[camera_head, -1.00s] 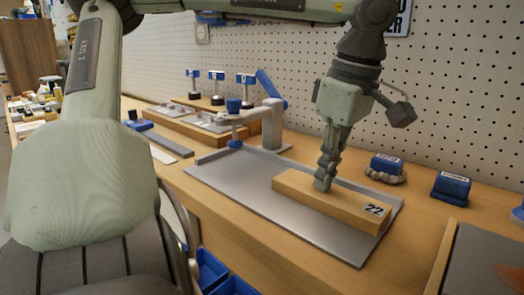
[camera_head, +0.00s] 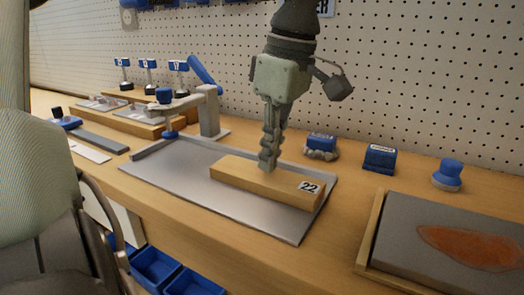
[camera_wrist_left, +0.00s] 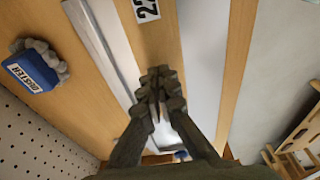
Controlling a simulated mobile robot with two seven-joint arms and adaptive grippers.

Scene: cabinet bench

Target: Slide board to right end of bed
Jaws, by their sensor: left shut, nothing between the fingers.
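The board (camera_head: 245,178) is a pale wooden block labelled 22. It lies on the right part of the grey metal bed (camera_head: 190,180), its labelled end close to the bed's right edge. My left gripper (camera_head: 268,168) is shut and empty, pointing down with its fingertips at the board's top; whether they touch is unclear. In the left wrist view the shut fingertips (camera_wrist_left: 160,92) are over the board (camera_wrist_left: 150,42), with the bed (camera_wrist_left: 205,45) on both sides. My right gripper is not in view.
A blue duster (camera_head: 321,143), a blue block (camera_head: 379,158) and a blue knob (camera_head: 448,174) stand behind and right of the bed. A wooden-rimmed grey tray (camera_head: 400,240) with a rust patch lies right. A clamp post (camera_head: 209,112) stands at the bed's back left.

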